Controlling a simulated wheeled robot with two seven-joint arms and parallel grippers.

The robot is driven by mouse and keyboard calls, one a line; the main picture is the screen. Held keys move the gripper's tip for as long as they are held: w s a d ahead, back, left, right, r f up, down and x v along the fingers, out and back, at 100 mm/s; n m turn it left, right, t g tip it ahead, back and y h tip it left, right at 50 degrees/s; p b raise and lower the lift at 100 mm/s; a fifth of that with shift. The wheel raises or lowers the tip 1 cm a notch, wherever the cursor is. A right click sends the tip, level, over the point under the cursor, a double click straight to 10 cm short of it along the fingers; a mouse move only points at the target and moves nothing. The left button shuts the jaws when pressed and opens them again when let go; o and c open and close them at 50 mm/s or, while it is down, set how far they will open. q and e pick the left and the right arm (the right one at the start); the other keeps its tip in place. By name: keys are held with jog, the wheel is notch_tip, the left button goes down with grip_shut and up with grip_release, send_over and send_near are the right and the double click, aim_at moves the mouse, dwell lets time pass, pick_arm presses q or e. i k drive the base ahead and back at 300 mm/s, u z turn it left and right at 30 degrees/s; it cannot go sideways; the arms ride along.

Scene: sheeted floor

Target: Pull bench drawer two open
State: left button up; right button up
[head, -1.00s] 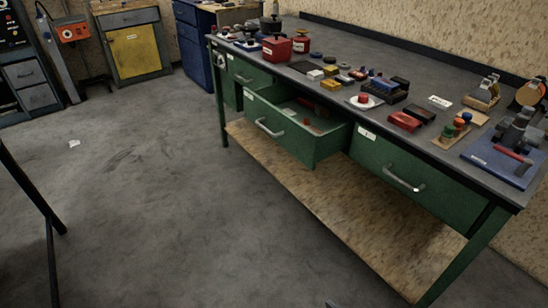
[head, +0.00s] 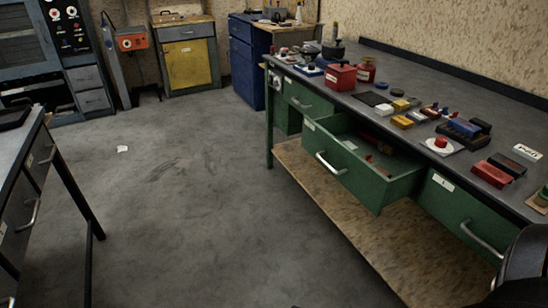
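The green bench has a row of drawers under its grey top. The middle drawer (head: 385,189) is pulled well out, and red items (head: 376,165) lie inside it. Its metal handle (head: 331,164) is free, with nothing touching it. The right drawer (head: 455,210) looks shut, with its handle (head: 482,240) near the lower right. The left drawer (head: 304,101) also looks shut. The small white labels are too blurred to read surely, so I cannot tell which drawer is two. A dark part of my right arm covers the lower right corner. Neither gripper's fingers show.
The bench top (head: 400,75) holds a red box (head: 341,77), a red button on a white base (head: 440,143) and other small parts. A lower wooden shelf (head: 350,225) runs beneath. Another table (head: 22,150) stands at left. The grey floor (head: 200,200) between is open.

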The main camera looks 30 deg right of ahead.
aim_at(323, 138)
jog(key=z, duration=0.15)
jog(key=i, duration=1)
jog(key=z, duration=0.8)
